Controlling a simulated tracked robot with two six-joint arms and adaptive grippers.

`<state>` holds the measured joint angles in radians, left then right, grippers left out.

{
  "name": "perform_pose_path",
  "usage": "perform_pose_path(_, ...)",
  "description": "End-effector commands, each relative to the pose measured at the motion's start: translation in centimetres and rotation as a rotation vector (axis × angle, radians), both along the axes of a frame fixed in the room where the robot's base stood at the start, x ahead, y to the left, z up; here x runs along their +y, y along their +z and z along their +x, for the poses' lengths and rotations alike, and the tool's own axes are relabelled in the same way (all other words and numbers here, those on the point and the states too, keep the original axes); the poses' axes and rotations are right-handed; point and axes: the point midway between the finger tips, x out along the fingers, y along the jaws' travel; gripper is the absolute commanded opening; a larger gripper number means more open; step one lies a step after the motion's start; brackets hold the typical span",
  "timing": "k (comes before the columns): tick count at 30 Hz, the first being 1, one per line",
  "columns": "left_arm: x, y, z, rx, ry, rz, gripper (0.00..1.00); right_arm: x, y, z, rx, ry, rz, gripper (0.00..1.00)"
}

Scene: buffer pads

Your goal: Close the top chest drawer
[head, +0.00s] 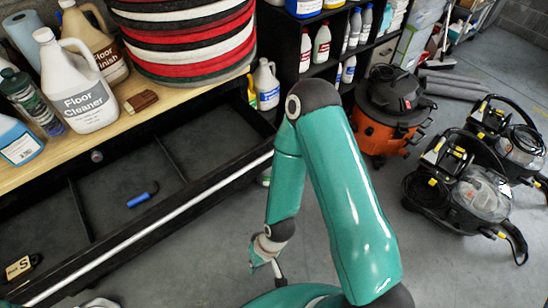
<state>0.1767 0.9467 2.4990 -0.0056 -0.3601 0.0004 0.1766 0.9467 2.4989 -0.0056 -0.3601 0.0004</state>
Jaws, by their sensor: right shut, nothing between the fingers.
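The top chest drawer (210,184) is pulled well out below the wooden chest top (62,150). Its dark inside is divided into compartments, and a pale strip runs along its front edge. A small blue-handled item (143,195) lies in the middle compartment, and a yellow and black item (20,267) lies in the left one. My right gripper (277,270) is shut and empty. It hangs low, to the right of the drawer front in the picture and apart from it. My left gripper is not in view.
Floor cleaner (86,95), other bottles, a brown brush (141,101) and stacked round pads (190,40) stand on the chest top. A black shelf (290,50) stands behind. An orange and black vacuum (390,110) and floor machines (470,200) stand right. Grey floor is clear between.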

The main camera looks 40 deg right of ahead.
Motion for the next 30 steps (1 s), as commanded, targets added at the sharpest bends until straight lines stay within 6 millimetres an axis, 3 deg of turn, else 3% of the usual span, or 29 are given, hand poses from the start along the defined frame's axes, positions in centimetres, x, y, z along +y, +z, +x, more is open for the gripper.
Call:
perform_pose_path(8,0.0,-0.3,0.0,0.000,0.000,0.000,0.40,-0.2,-0.2,0.2,-0.007,-0.012,0.001,0.00)
perform_pose_path(11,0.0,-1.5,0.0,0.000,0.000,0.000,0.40,-1.4,-1.4,1.5,-0.050,-0.075,0.005,0.00)
perform_pose_path(17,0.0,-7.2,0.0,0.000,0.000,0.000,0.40,-8.2,-5.0,7.9,-0.304,-0.434,0.080,0.00)
perform_pose_path(21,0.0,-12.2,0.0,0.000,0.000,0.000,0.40,-15.1,-5.2,11.8,-0.565,-0.770,0.242,0.00)
perform_pose_path(24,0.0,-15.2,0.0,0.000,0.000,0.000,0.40,-19.9,-3.8,12.7,-0.736,-0.966,0.405,0.00)
perform_pose_path(27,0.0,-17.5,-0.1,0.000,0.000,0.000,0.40,-23.5,-1.8,12.1,-0.872,-1.098,0.575,0.00)
perform_pose_path(30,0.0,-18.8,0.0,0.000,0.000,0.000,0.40,-25.8,0.0,11.0,-0.959,-1.169,0.715,0.00)
